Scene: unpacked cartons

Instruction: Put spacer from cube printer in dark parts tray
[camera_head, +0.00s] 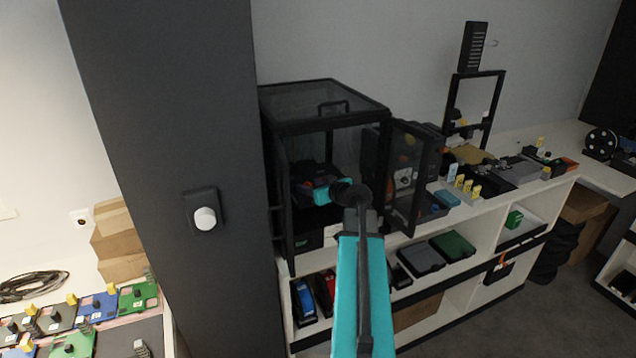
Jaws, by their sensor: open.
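The cube printer (325,92) is a black-framed box with clear panels on the white bench, its front door (408,180) swung open to the right. My teal and dark arm reaches through the opening. My gripper (306,187) is inside the chamber, small and dark against the dark interior; it is open. I cannot make out the spacer; the gripper and the dim chamber may hide it. A dark tray (490,178) lies on the bench top right of the printer; I cannot tell whether it is the dark parts tray.
A grey-lidded bin (421,258) and a green-lidded bin (452,246) sit on the shelf below. Small yellow-tagged parts (467,186) stand by the bench front. A dark column (165,120) with a white knob (205,218) stands left. The open door borders my arm on the right.

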